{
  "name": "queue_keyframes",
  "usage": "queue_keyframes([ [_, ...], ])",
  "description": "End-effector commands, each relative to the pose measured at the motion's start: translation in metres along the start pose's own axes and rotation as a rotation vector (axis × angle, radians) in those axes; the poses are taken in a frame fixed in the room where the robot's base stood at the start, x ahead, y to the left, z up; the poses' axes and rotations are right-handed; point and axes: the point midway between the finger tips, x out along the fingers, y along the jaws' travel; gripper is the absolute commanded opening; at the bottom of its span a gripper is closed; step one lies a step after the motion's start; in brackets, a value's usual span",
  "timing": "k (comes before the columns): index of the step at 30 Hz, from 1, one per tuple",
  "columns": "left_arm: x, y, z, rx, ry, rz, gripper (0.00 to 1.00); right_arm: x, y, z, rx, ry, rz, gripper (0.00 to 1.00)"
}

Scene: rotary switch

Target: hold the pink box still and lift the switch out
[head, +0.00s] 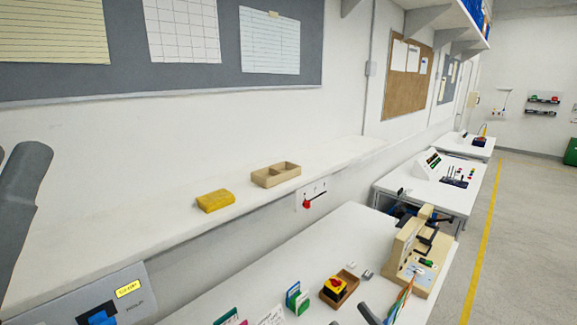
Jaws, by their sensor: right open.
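A yellow block with a red knob, which looks like the rotary switch (334,285), sits in a small open brown box (349,292) on the white table. No box in view looks clearly pink. My right gripper (380,313) shows only in part at the bottom edge, just right of and nearer than the brown box. It is open and appears apart from the box and switch. My left arm enters at the far left edge as a dark grey link; its gripper is out of view.
Coloured cards (298,298) stand left of the brown box. A beige wooden fixture (410,255) with a black lever stands to its right. Small grey pieces (367,274) lie behind. A shelf (150,225) holds a yellow block (215,200) and a wooden tray (276,180). The table's middle is clear.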

Motion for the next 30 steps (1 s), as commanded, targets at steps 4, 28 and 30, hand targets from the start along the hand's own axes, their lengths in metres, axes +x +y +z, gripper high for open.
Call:
queue_keyframes([
  [4,0.004,0.000,-0.004,0.000,0.000,0.000,0.38,-0.025,-0.006,-0.080,-0.130,0.245,0.030,1.00],
  [28,0.011,0.000,-0.011,0.000,0.000,0.000,0.38,-0.151,0.008,-0.269,-0.314,0.889,0.267,1.00],
  [30,0.008,0.000,-0.008,0.000,0.000,0.000,0.38,-0.149,0.009,-0.273,-0.314,0.888,0.268,1.00],
])
